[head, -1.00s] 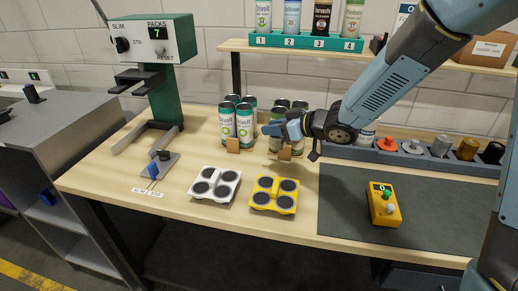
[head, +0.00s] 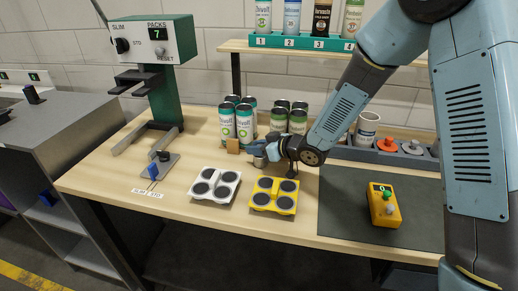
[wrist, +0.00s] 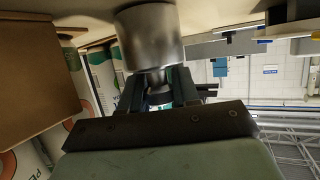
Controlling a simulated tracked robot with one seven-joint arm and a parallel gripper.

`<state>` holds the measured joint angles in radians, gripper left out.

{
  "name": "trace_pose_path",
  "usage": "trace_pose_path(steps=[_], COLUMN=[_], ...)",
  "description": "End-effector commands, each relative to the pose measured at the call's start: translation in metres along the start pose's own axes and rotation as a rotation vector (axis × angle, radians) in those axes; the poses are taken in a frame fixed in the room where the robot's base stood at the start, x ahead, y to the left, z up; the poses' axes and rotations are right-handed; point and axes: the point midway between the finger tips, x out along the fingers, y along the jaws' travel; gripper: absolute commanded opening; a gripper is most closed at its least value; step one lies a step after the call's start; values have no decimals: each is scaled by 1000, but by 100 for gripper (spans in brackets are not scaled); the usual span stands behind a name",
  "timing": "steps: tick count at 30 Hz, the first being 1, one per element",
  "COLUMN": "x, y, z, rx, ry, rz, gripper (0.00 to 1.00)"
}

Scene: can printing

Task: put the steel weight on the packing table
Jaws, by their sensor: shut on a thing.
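My gripper (head: 270,152) is shut on the steel weight (wrist: 150,40), a silver cylinder with a narrower neck between the fingers in the wrist view. In the head view the steel weight (head: 259,160) is small and partly hidden by the fingers. It is just above or touching the wooden packing table (head: 215,220), in front of the cans; I cannot tell whether it bears on the wood. The table top also fills the top edge of the wrist view (wrist: 230,10).
Several green-white cans (head: 244,124) stand behind my gripper, with a brown block (head: 232,146) at their front. A white four-cup tray (head: 214,185) and a yellow one (head: 274,195) lie in front. A yellow button box (head: 383,205) stands on the dark mat (head: 345,215).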

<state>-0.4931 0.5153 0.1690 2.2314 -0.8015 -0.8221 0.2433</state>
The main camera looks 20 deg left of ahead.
Motion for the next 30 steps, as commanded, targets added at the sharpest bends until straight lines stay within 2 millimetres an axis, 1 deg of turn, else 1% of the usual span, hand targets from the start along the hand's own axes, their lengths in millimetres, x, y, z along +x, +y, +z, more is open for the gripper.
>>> trace_pose_path(steps=[11,12,18,20,28,30], x=[1,1,1,1,0,-4], y=[1,0,1,1,1,2], z=[3,4,4,4,3,2], rx=[0,0,0,0,-1,0], ry=[2,0,0,0,1,1], rz=[1,1,1,1,2,3], gripper=[0,32,52,56,56,56])
